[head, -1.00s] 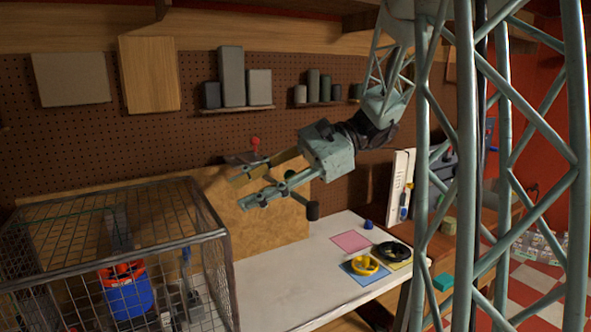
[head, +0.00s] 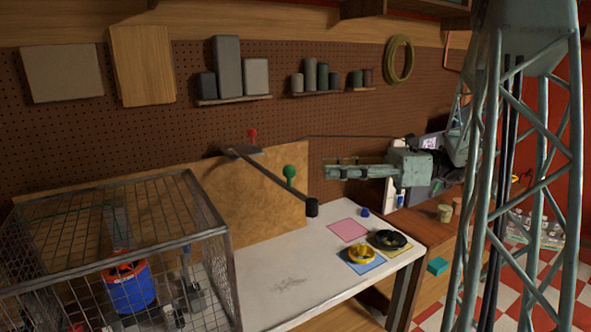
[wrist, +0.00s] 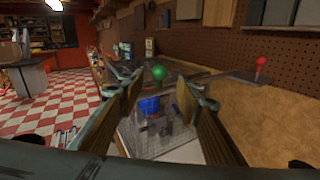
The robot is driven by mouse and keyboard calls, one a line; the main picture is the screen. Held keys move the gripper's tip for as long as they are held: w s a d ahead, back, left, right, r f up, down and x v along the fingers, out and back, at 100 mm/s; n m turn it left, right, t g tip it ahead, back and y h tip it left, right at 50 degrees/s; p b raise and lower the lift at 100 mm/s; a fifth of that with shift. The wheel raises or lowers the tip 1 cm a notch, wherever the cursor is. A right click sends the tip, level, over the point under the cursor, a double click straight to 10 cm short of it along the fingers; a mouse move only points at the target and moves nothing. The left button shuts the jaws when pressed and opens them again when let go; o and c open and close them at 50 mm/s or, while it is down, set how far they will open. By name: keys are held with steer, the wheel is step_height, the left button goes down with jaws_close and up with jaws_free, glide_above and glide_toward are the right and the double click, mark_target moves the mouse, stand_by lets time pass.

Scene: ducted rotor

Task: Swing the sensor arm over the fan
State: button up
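The sensor arm (head: 275,182) is a thin dark bar. It reaches from a bracket with a red knob (head: 252,134) to a black cylinder (head: 312,207) at its free end. A green knob (head: 289,172) stands on the bar. My gripper (head: 327,168) is open and empty, right of the green knob and apart from it. In the wrist view the green knob (wrist: 159,72) shows between and beyond the spread fingers. A blue drum with a red top (head: 128,284) sits inside a wire cage; I cannot tell whether it is the fan.
The wire cage (head: 232,272) stands at the front left. The white table (head: 265,262) holds pink (head: 349,230) and blue (head: 372,268) squares, a yellow wheel (head: 362,254) and a black wheel (head: 389,239). A tan board (head: 222,178) stands behind. The air between gripper and green knob looks clear.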

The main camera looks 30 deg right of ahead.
mark_target(288, 172)
steer(key=shift+s+d+f+m, duration=0.4)
steer(key=shift+s+d+m, duration=0.1)
steer(key=shift+s+d, duration=0.3)
steer(key=shift+w, duration=0.1)
steer(key=shift+x, duration=6.9)
steer(key=shift+w+r, duration=0.1)
steer(key=shift+r, duration=0.15)
jaws_close()
